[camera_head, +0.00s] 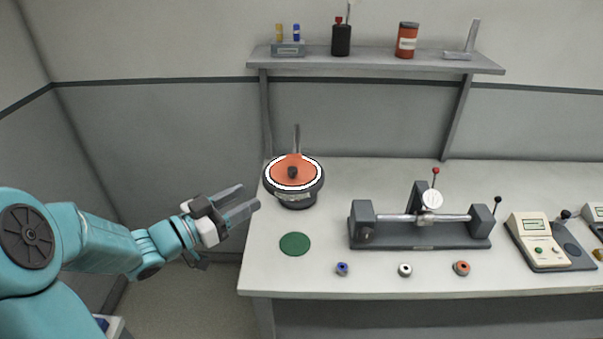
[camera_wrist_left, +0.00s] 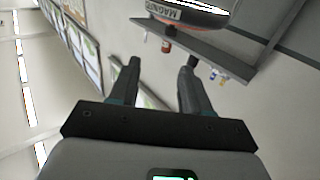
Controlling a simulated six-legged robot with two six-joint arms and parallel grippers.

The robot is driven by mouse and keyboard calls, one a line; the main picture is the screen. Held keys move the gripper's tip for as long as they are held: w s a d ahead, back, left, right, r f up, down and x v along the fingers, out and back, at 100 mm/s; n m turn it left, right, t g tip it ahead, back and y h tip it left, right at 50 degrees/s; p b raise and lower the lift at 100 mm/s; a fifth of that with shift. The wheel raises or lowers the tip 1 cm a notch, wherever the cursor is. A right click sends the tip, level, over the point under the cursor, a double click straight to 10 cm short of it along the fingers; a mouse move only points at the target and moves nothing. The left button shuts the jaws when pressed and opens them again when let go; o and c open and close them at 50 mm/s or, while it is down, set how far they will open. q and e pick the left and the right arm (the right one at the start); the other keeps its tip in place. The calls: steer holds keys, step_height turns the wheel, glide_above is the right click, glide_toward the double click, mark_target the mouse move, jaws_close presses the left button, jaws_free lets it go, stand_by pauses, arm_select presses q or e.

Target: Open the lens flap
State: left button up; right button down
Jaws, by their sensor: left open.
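A round dark magnifier (camera_head: 296,200) is at the left end of the bench, with a white ring around its top. An orange round flap (camera_head: 285,169) with a dark knob lies over that top and looks shut. In the left wrist view the magnifier's lettered label (camera_wrist_left: 175,14) is cut off at the top edge. My left gripper (camera_head: 249,197) is open and empty, just left of the magnifier and apart from it. Its two fingers (camera_wrist_left: 160,65) show spread in the left wrist view. My right gripper is in neither view.
A green disc (camera_head: 295,244) lies on the bench (camera_head: 320,275) in front of the magnifier. A grey fixture with a rod (camera_head: 420,238) stands to the right, with three small rings along the front. Meters (camera_head: 538,241) are farther right. A shelf (camera_head: 375,64) holds small items above.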

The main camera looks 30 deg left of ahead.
mark_target(290, 170)
arm_select(q)
steer(key=shift+y, duration=0.3)
steer(key=p+x, duration=0.1)
steer(key=x, duration=0.4)
steer(key=p+x, duration=0.1)
steer(key=x, duration=0.3)
steer(key=a+p+x, duration=0.1)
steer(key=p+x, duration=0.1)
steer(key=x, duration=0.3)
steer(key=shift+w, duration=0.45)
steer(key=shift+w+d+f, duration=0.1)
steer(key=shift+w+f, duration=0.05)
steer(key=shift+w, duration=0.3)
steer(key=shift+c, duration=0.4)
jaws_close()
